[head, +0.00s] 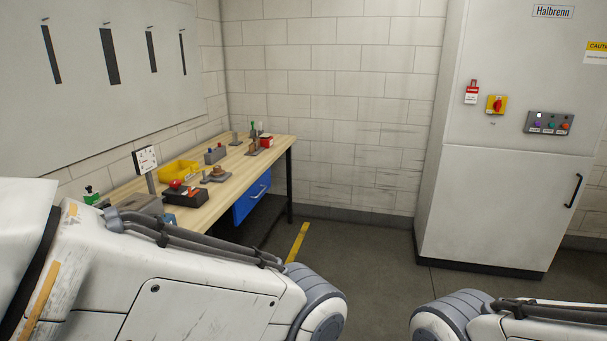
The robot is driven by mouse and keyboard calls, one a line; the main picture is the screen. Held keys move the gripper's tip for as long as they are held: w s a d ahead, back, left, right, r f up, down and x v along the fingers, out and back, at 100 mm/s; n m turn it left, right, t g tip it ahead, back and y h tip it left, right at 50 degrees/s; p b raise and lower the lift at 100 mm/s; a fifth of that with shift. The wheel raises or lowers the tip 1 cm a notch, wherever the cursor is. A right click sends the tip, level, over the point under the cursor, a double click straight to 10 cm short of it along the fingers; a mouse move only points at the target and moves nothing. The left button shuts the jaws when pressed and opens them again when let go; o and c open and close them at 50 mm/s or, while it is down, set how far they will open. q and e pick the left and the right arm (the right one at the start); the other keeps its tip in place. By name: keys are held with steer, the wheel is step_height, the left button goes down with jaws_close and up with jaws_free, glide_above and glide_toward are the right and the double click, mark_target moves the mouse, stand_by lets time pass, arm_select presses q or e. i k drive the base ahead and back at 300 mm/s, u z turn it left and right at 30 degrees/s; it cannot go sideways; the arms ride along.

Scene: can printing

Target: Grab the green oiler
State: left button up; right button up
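A small green object with a dark top (92,196), which looks like the green oiler, stands at the near left end of the wooden workbench (238,171). Its lower part is hidden behind my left arm. Another tiny green-topped item (253,126) stands near the far end of the bench; it is too small to make out. My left arm crosses the lower left of the head view, and part of my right arm shows at the lower right. Neither gripper is in view.
On the bench are a yellow bin (179,171), a black box with a red button (185,195), a sign on a post (146,160) and several small tools. A blue drawer (252,197) hangs below. A grey cabinet (510,190) stands right. Floor between (365,245) is clear.

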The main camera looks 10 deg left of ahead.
mark_target(94, 199)
steer(key=u, duration=0.1)
steer(key=i, duration=1.5)
steer(key=u, duration=1.05)
steer(key=i, duration=0.9)
steer(key=u, duration=1.45)
steer(key=i, duration=0.55)
steer(key=u, duration=0.3)
